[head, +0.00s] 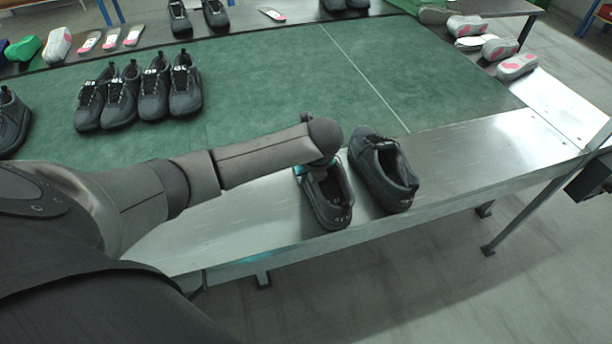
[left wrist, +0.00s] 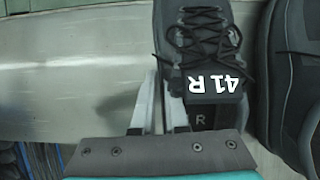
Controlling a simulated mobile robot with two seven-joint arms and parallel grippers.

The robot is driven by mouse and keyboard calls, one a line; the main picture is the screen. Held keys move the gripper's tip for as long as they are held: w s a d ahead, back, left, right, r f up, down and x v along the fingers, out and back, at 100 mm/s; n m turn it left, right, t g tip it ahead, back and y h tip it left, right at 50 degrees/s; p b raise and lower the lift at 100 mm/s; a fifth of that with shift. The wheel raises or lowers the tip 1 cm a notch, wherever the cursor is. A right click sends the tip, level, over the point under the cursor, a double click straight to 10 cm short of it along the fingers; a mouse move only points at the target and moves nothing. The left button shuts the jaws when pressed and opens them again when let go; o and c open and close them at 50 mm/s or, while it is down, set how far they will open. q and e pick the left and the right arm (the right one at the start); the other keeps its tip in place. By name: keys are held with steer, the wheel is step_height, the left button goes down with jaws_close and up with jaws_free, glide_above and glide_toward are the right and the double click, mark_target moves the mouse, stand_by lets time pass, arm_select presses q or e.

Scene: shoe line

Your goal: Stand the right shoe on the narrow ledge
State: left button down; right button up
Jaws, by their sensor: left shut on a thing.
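The right shoe (head: 331,211), dark grey with black laces, is upright over the narrow metal ledge (head: 240,222), heel toward me. It appears to rest on the ledge. Its tongue label reads "41 R" in the left wrist view (left wrist: 212,82). My left gripper (head: 318,170) is shut on this shoe, and my wrist hides part of its front. The fingers show in the left wrist view (left wrist: 160,112) at the shoe's collar. A second dark shoe (head: 385,172) stands on the ledge close to the right of it. My right gripper is not in view.
A green mat (head: 260,85) lies beyond the ledge, with a row of dark shoes (head: 138,95) at its left. Insoles (head: 110,40) lie at the back left, and pale-soled shoes (head: 517,66) at the right. The ledge is clear right of the pair.

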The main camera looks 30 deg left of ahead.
arm_select(q)
steer(key=c, duration=1.4)
jaws_free()
steer(key=shift+f, duration=0.1)
steer(key=o, duration=0.5)
steer(key=shift+c, duration=0.2)
steer(key=shift+r, duration=0.25)
steer(key=p+v, duration=0.4)
steer(key=v, duration=0.7)
steer(key=shift+s+d+r, duration=0.1)
steer(key=shift+r, duration=0.3)
